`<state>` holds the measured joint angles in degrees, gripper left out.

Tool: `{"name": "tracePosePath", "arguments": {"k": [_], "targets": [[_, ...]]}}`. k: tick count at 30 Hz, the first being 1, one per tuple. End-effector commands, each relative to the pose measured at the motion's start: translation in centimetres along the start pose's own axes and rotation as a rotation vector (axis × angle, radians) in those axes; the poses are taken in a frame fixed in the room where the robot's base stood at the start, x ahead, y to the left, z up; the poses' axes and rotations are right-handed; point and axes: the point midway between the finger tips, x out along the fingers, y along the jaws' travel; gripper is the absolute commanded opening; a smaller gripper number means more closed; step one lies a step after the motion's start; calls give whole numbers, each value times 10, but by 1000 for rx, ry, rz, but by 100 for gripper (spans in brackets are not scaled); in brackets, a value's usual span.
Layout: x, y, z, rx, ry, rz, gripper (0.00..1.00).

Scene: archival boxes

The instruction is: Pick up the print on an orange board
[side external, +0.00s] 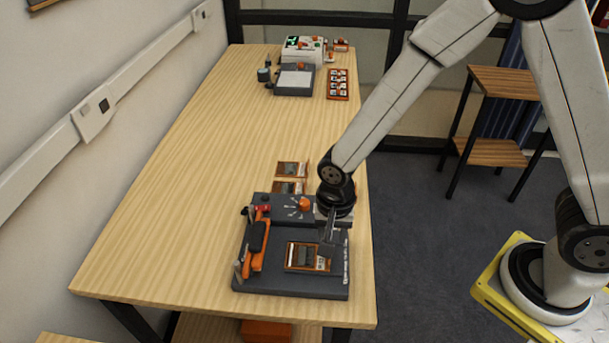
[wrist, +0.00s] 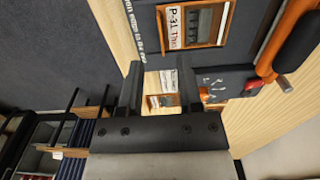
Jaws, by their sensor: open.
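A print on an orange board (side external: 303,257) lies flat on a dark grey work tray (side external: 290,285) near the front of the table. In the wrist view the orange-edged print (wrist: 205,22) shows at the top, with a white label starting "P-31". My gripper (side external: 327,242) is above the tray, close to the print's right side. In the wrist view my gripper (wrist: 159,66) has its two fingers apart with nothing held, and the print is beyond and right of the tips. Two more orange-edged prints, a far one (side external: 291,169) and a nearer one (side external: 287,187), lie behind the tray.
An orange-handled tool (side external: 256,245) lies along the tray's left side. A small orange knob (side external: 304,204) is at its back. A grey device (side external: 294,80) and an orange rack (side external: 338,84) stand at the far end. The table's middle (side external: 220,130) is clear.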

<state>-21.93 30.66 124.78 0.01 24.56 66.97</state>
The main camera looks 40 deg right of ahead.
Motion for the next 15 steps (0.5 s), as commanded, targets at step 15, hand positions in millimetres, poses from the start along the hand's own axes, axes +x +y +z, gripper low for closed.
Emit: {"name": "tracePosePath", "arguments": {"k": [15], "targets": [[2,1,-6,6,-28,18,47]]}}
